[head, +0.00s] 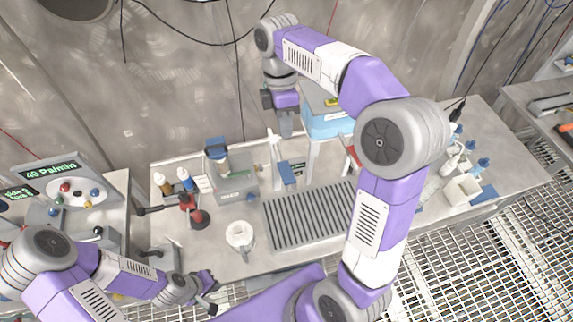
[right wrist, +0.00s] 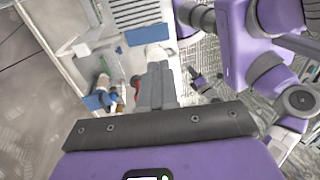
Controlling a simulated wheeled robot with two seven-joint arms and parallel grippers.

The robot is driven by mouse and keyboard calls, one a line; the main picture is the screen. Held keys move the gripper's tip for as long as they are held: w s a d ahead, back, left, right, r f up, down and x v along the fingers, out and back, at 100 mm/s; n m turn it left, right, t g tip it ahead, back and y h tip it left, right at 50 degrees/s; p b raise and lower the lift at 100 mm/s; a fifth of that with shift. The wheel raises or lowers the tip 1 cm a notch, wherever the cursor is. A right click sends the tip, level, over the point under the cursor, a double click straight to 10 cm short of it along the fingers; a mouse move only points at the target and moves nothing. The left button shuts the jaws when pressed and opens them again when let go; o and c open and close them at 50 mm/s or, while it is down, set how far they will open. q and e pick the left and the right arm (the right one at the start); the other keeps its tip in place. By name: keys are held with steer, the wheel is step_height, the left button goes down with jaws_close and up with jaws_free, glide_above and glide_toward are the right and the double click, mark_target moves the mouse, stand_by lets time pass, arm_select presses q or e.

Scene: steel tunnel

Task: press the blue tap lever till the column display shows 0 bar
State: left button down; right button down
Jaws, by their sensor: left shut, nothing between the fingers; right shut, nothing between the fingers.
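A small blue part (head: 287,172), which may be the tap lever, stands at the back of the bench beside a thin white upright (head: 274,148). A small dark display (head: 298,169) with green marks is just right of it; its reading is too small to make out. My right gripper (head: 286,130) is shut and empty, pointing down above and behind this spot, apart from it. In the right wrist view its closed fingers (right wrist: 156,82) reach over the bench. My left gripper (head: 211,298) is shut and empty, low at the bench's front edge.
A ribbed drain tray (head: 310,216) lies mid-bench, with a white mug (head: 240,236) left of it. A panel (head: 60,175) reads about "40 Pa/min". A light-blue unit (head: 326,125) stands behind my right arm.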

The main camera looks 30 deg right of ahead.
mark_target(288, 177)
arm_select(q)
steer(key=shift+w+f, duration=0.1)
steer(key=shift+f, duration=0.1)
arm_select(e)
steer(key=x, duration=1.4)
steer(key=shift+w+f, duration=0.1)
steer(key=shift+w, duration=0.05)
arm_select(q)
steer(key=shift+f+b, duration=0.1)
steer(key=shift+b, duration=0.2)
arm_select(e)
steer(key=shift+a, duration=0.1)
